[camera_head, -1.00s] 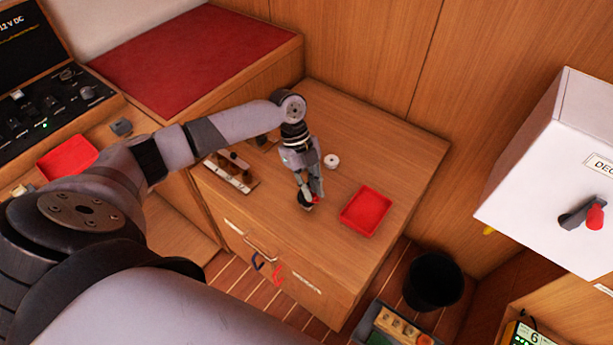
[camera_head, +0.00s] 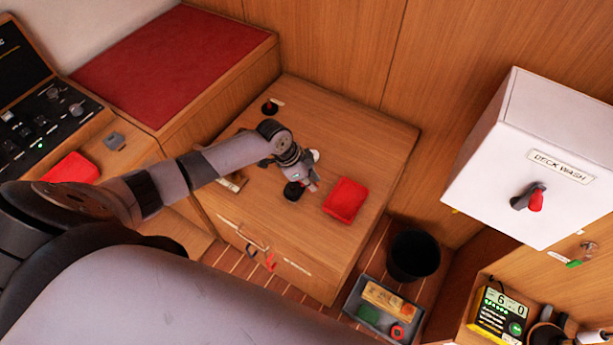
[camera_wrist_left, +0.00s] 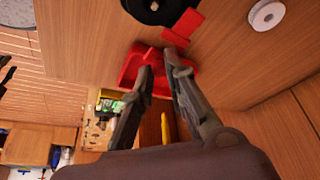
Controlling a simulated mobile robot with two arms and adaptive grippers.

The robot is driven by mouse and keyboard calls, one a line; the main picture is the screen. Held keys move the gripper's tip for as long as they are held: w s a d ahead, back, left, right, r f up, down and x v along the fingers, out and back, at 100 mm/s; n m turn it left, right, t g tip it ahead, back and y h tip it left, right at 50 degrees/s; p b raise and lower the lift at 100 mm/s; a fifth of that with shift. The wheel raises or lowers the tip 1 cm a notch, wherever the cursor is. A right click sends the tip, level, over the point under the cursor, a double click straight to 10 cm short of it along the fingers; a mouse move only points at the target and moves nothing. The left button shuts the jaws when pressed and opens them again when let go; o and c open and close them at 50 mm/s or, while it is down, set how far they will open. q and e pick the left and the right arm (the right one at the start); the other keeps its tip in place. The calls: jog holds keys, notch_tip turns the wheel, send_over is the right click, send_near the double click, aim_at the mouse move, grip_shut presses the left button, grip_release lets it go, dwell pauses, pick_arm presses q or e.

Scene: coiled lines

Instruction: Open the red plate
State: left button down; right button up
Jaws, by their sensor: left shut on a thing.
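A black round fitting (camera_head: 294,191) lies on the wooden worktop beside my left gripper (camera_head: 307,181). In the left wrist view the black fitting (camera_wrist_left: 154,8) is at the top edge, partly cut off, with a flat red piece (camera_wrist_left: 186,24) at its rim. My left gripper (camera_wrist_left: 162,62) is shut on this red piece, fingers a little apart; the exact contact is hard to see. Another black round fitting with a red part (camera_head: 270,107) sits at the back of the worktop. My right gripper is not in view.
A red tray (camera_head: 345,200) lies just right of my left gripper. A white ring (camera_wrist_left: 267,14) is on the worktop. A black bin (camera_head: 413,255) and a grey crate (camera_head: 352,305) stand below. A white deck wash box (camera_head: 545,130) is on the right.

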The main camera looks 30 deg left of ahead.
pick_arm(q)
jog(key=shift+w+d+r+n+t+y+p, duration=0.15)
jog(key=shift+w+n+y+p, duration=0.1)
jog(key=shift+n+p, duration=0.25)
jog(key=shift+w+d+n+t+y+p, duration=0.1)
jog(key=shift+w+n+t+y+p, duration=0.15)
jog(key=shift+n, duration=0.35)
jog(key=shift+w+a+n+p, duration=0.1)
jog(key=shift+w+n+p, duration=0.2)
jog(key=shift+n+p, duration=0.45)
jog(key=shift+f, duration=0.2)
jog(key=c, duration=1.6)
grip_release()
jog(key=shift+o, duration=0.2)
jog(key=shift+a+r, duration=0.1)
jog(key=shift+r, duration=0.1)
jog(key=v, duration=1.1)
jog(key=shift+s+r, duration=0.25)
